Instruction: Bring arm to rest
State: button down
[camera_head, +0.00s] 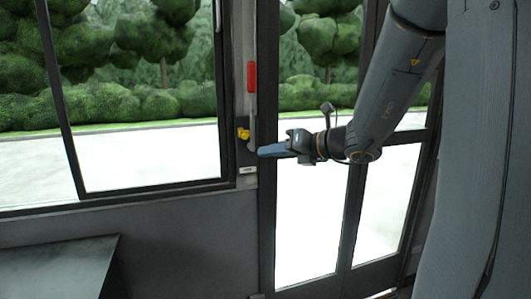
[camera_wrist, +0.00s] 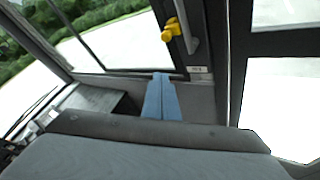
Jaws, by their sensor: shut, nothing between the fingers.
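My gripper (camera_head: 264,151) shows in the head view at the end of my arm, which reaches in from the upper right. Its fingers point left toward the pillar between the window and the door. In the wrist view my gripper (camera_wrist: 162,76) has its blue fingers together, with nothing held between them. A yellow knob (camera_head: 243,134) sits on a dark panel on the pillar, just left of and above the fingertips. The yellow knob also shows in the wrist view (camera_wrist: 171,29), above the fingertips and apart from them in the picture.
A red handle (camera_head: 251,77) is on the pillar above the yellow knob. A glazed door (camera_head: 352,200) stands behind my arm. A large window (camera_head: 140,100) is on the left. A dark flat-topped unit (camera_head: 55,268) is at the lower left.

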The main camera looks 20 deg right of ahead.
dwell(0.3)
jog(key=s+a+f+n+g, duration=0.8)
jog(key=s+a+f+n, duration=0.1)
jog(key=s+f+n, duration=0.35)
jog(key=s+d+f+n+g+h, duration=0.2)
jog(key=s+f+n+h, duration=0.2)
jog(key=n, duration=0.7)
jog(key=s+d+f+n+g+h+p, duration=0.1)
jog(key=s+f+n+h, duration=0.3)
jog(key=s+n, duration=0.5)
jog(key=d+n+g, duration=0.1)
jog(key=n, duration=0.1)
jog(key=shift+s+d+f+n, duration=0.3)
jog(key=shift+f+n, duration=0.05)
jog(key=shift+f, duration=0.05)
